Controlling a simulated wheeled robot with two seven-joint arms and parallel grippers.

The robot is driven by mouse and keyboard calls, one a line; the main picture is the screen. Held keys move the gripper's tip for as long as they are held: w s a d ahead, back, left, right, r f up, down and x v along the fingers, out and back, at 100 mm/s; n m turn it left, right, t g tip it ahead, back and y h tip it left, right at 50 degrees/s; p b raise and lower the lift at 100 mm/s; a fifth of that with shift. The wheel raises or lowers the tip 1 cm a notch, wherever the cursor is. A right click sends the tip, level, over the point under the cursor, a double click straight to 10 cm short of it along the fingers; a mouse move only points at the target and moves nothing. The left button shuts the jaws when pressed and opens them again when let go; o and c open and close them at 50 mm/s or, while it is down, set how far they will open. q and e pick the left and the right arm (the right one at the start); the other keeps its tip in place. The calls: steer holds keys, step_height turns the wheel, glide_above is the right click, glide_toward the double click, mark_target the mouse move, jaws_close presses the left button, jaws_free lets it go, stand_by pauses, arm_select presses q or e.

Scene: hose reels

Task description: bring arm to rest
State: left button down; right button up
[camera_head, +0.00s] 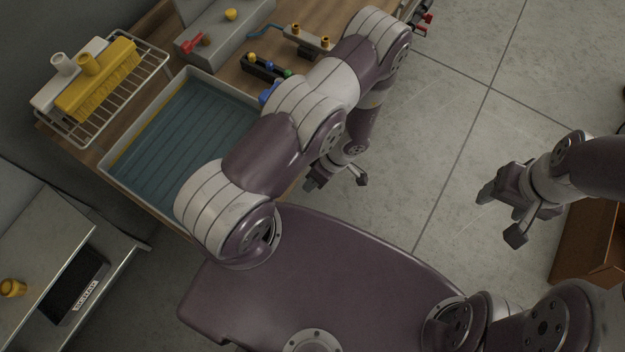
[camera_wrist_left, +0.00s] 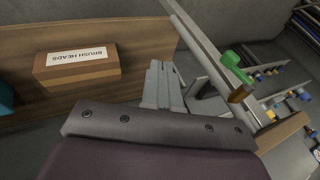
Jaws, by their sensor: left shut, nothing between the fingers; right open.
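My left arm reaches up the head view and bends back down over the right edge of the wooden bench (camera_head: 90,152). Its gripper (camera_head: 311,184) hangs near that edge, above the floor and near the front of my base. In the left wrist view the two grey fingers (camera_wrist_left: 163,88) lie together with nothing between them. My right gripper (camera_head: 487,194) is open and empty at the right of the head view, above the bare floor. Its arm comes in from the right edge.
A blue-floored tray (camera_head: 108,176) and a wire rack (camera_head: 160,67) with a yellow brush (camera_head: 100,84) stand on the bench. A brown box (camera_head: 588,245) lies right. The left wrist view shows a brush-heads box (camera_wrist_left: 78,67) and a green handle (camera_wrist_left: 235,64) near the fingers.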

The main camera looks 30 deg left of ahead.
steer(key=shift+s+r, duration=0.1)
steer(key=shift+s, duration=0.15)
steer(key=shift+w, duration=0.1)
